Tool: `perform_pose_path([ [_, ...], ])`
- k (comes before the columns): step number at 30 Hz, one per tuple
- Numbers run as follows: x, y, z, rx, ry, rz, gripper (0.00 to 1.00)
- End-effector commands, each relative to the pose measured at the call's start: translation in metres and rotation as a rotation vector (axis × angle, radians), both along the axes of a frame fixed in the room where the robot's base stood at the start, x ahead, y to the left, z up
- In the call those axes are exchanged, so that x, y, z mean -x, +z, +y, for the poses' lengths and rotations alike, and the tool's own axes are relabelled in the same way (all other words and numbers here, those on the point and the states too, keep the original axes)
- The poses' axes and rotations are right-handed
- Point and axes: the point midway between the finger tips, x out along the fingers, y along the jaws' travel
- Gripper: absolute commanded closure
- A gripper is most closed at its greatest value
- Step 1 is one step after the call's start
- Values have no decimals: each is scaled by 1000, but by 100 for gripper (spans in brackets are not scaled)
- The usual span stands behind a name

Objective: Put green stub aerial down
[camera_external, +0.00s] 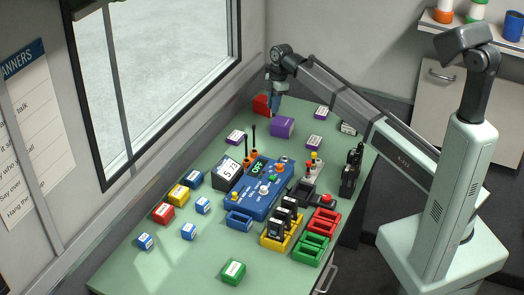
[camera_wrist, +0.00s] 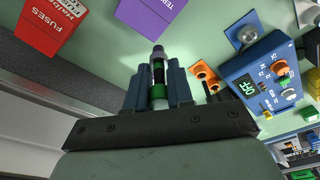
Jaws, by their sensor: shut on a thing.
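My gripper (camera_wrist: 158,82) has its two blue fingers shut on the green stub aerial (camera_wrist: 159,91), a short black piece with a green band and a grey tip. The aerial stands between the fingers, its tip reaching past them in the wrist view. In the external view my gripper (camera_external: 274,101) is at the far end of the green table, beside the red box (camera_external: 261,105) and behind the purple box (camera_external: 282,127). The aerial cannot be made out there. I cannot tell whether its base touches the table.
The blue console (camera_external: 258,189), showing OFF, stands mid-table with two orange-based aerials (camera_external: 250,157) at its far left. Red (camera_external: 324,222), yellow (camera_external: 277,241) and green (camera_external: 311,248) racks stand to the right. Several small labelled boxes lie around. The window wall borders the left.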

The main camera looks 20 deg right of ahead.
Motion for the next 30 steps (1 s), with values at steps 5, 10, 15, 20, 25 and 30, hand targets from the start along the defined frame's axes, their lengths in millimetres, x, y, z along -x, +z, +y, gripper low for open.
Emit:
perform_pose_path([
  [5, -63, 5, 35, 1, -30, 0, 100],
  [10, -89, 9, 46, 1, -77, -1, 100],
  [15, -94, 8, 47, 1, -140, -1, 100],
  [20, -93, -4, 47, 2, -155, 0, 100],
  [25, -92, -31, 47, 2, -155, 1, 100],
  [30, -93, -52, 47, 1, -154, -1, 100],
])
